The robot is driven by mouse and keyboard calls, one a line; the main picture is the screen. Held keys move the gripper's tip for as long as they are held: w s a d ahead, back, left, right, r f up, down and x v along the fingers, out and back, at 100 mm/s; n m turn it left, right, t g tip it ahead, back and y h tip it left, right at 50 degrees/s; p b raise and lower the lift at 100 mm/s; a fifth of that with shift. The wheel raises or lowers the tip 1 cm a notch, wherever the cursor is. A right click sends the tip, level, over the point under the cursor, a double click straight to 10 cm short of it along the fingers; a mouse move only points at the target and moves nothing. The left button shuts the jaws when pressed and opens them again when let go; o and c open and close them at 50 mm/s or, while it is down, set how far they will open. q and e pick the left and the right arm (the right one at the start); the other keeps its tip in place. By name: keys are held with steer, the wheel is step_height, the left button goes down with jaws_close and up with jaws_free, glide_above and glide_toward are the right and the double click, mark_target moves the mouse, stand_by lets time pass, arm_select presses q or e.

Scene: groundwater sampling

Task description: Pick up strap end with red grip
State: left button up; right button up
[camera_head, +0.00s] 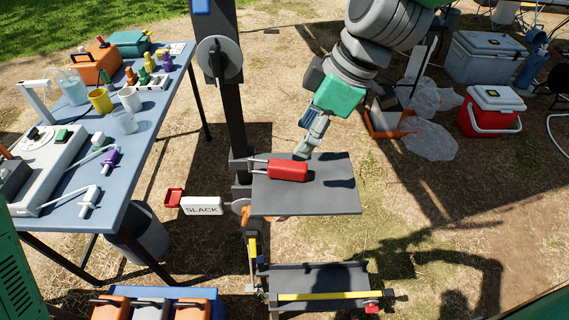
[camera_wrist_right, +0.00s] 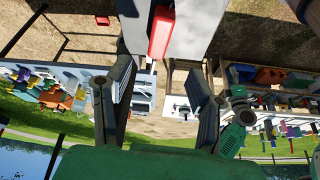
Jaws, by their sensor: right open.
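The red grip (camera_head: 288,170) lies on a grey shelf plate (camera_head: 325,196) beside a dark upright post. Two thin prongs run from its left end toward the post. The strap itself cannot be made out. My right gripper (camera_head: 306,146) is just above and behind the right end of the red grip, pointing down. In the right wrist view the jaws (camera_wrist_right: 160,100) are spread wide with nothing between them. The red grip (camera_wrist_right: 161,30) shows beyond the fingertips at the top, roughly centred between them. My left gripper is not in view.
A white "SLACK" tag (camera_head: 202,206) with a red end sticks out left of the post (camera_head: 232,120). A lower tray with a yellow bar (camera_head: 322,295) sits below the plate. A blue table (camera_head: 150,150) with sampling gear stands left. A red cooler (camera_head: 490,112) stands right.

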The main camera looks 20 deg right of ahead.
mark_target(288, 164)
steer(key=x, duration=0.4)
steer(key=shift+w+f, duration=0.2)
steer(key=shift+f, duration=0.15)
steer(key=shift+a+f, duration=0.3)
steer(key=shift+f, duration=0.05)
steer(key=x, duration=0.5)
steer(key=shift+d, duration=0.35)
steer(key=shift+s, duration=0.1)
steer(key=c, duration=0.4)
jaws_close()
